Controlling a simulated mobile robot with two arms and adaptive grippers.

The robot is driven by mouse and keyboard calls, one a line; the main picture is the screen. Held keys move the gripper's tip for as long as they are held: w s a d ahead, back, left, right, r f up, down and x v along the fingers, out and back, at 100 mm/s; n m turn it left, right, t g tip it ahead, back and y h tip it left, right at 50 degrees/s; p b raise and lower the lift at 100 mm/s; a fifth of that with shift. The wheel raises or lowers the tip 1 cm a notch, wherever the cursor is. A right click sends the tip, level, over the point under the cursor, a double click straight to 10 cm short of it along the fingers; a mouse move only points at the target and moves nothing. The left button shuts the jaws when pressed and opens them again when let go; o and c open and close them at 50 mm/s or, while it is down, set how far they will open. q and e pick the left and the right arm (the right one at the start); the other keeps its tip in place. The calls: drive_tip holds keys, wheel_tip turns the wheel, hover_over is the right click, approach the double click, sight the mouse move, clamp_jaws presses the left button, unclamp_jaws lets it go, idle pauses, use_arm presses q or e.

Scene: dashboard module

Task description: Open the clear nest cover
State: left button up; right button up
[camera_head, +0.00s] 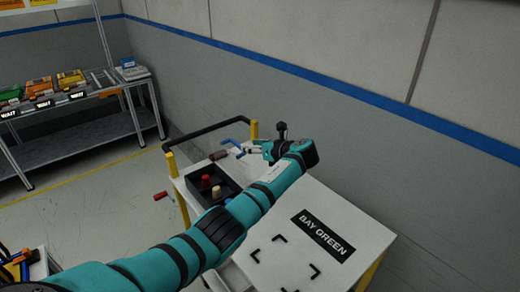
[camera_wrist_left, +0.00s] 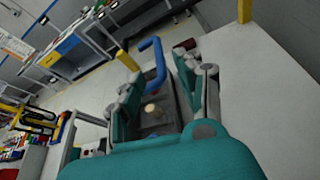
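A blue bent handle (camera_head: 234,144) shows at the far end of the white cart, just left of my left gripper (camera_head: 252,147). In the left wrist view the blue handle (camera_wrist_left: 158,62) rises beyond and between the spread fingers of my left gripper (camera_wrist_left: 158,88). Those fingers are apart, and I see no contact with the handle. I cannot make out a clear cover; the handle may belong to it, but my arm hides part of this area. My right gripper is not in view.
A black tray (camera_head: 229,178) with red and tan pieces sits on the white cart (camera_head: 365,232), beside my left arm. A "BAY GREEN" label (camera_head: 323,235) and black corner marks lie on the near, clear part. A dark rail (camera_head: 208,129) with yellow posts borders the far end.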

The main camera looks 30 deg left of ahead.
use_arm(q)
drive_tip(key=v, duration=0.3)
drive_tip(key=shift+d+r, duration=0.15)
drive_tip(key=shift+d, duration=0.2)
